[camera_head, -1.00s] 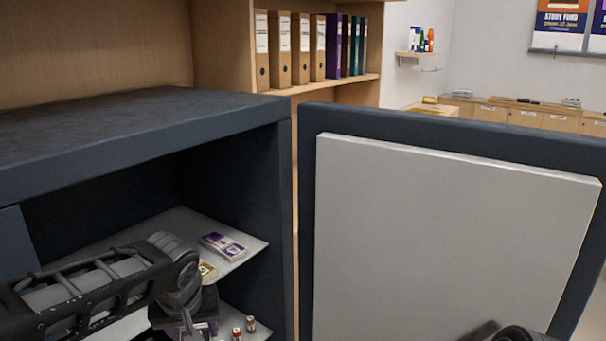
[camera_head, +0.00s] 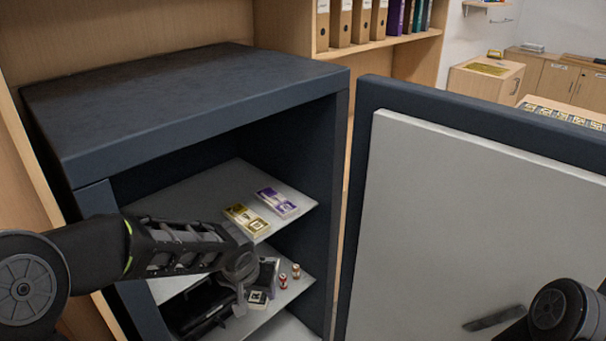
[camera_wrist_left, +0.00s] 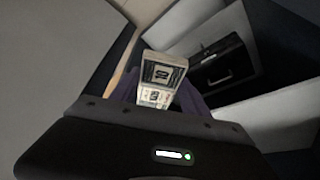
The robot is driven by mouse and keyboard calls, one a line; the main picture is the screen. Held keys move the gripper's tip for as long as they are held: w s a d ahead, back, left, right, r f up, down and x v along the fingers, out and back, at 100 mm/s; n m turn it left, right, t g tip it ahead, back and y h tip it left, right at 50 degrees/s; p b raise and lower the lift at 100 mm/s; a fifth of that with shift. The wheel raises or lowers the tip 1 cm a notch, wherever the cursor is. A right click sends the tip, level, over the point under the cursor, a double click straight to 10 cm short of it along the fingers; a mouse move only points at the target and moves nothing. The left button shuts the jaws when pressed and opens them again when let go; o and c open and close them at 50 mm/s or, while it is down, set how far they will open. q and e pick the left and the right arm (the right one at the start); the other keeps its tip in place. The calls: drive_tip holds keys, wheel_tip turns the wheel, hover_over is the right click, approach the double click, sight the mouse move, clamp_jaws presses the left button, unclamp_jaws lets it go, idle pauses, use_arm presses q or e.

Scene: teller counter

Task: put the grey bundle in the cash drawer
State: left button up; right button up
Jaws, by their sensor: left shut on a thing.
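The grey bundle (camera_wrist_left: 163,78) is a banknote stack with a grey-white printed face. It stands between the fingers of my left gripper (camera_wrist_left: 160,105) in the left wrist view. In the head view, my left gripper (camera_head: 257,286) is inside the open safe at the lower shelf, shut on the bundle (camera_head: 258,298). The arm hides part of the shelf, and I cannot tell whether the bundle touches it. No cash drawer can be made out. My right arm shows at the lower right, but its gripper is out of view.
The dark safe (camera_head: 200,95) has its door (camera_head: 480,230) open at right. A gold bundle (camera_head: 246,219) and a purple bundle (camera_head: 277,201) lie on its upper shelf. Two small rolls (camera_head: 289,276) stand on the lower shelf near a black case (camera_wrist_left: 220,62).

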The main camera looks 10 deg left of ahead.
use_arm(q)
drive_tip(key=f, duration=0.2)
drive_tip(key=a+f, duration=0.1)
drive_tip(key=f, duration=0.2)
drive_tip(key=shift+s+a+f, duration=0.15)
drive_tip(key=shift+s+f, duration=0.2)
drive_tip(key=s+d+f, duration=0.1)
drive_tip(key=s+f, duration=0.2)
drive_tip(key=f, duration=0.4)
drive_tip(key=shift+d, duration=0.4)
